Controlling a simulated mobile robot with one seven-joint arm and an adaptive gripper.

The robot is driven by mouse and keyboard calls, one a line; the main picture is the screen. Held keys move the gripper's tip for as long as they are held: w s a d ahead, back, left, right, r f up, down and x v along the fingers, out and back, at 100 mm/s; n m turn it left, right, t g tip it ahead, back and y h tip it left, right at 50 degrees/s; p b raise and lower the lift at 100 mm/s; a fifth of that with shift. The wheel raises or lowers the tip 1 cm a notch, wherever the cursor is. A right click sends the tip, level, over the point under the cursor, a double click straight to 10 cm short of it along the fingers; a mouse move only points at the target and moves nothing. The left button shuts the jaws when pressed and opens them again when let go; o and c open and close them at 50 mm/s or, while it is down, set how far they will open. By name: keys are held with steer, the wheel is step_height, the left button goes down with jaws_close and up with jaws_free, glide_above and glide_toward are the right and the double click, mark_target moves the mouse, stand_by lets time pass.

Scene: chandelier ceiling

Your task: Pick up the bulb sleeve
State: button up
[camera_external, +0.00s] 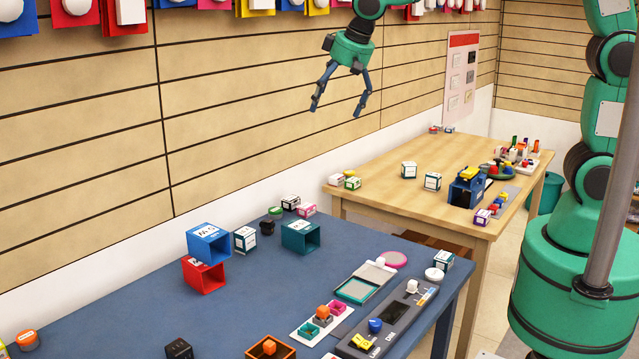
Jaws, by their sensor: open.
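Several open box-shaped sleeves are in view, and I cannot tell which is the bulb sleeve. A blue sleeve (208,240) rests on a red sleeve (203,276) on the blue table. A teal sleeve (300,237) stands to their right. Another dark blue sleeve (463,192) with a yellow item on top stands on the wooden table. My gripper (337,108) is open and empty, fingers pointing down. It appears high above the tables, in front of the slatted wall, apart from every sleeve.
The blue table (130,300) holds small boxes, a grey tray (395,318) and a teal-edged case (361,288). The wooden table (400,200) behind holds small boxes and coloured parts. Colourful packages (75,12) hang along the wall top. The blue table's middle is mostly clear.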

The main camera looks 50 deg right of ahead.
steer(key=w+a+f+p, duration=0.2)
steer(key=w+a+f, duration=0.75)
steer(key=a, duration=0.35)
steer(key=p, duration=0.2)
glide_toward(215, 231)
steer(key=shift+w+d, duration=0.15)
steer(key=shift+w, duration=0.15)
steer(key=shift+f, duration=0.15)
steer(key=shift+b+x, duration=0.4)
steer(key=shift+x, duration=3.8)
steer(key=shift+s+f, duration=0.1)
steer(key=shift+f, duration=0.1)
steer(key=shift+a+x, duration=0.15)
steer(key=shift+x, duration=1.1)
steer(key=shift+a+x, duration=0.15)
steer(key=shift+x, duration=1.1)
steer(key=shift+s, duration=0.15)
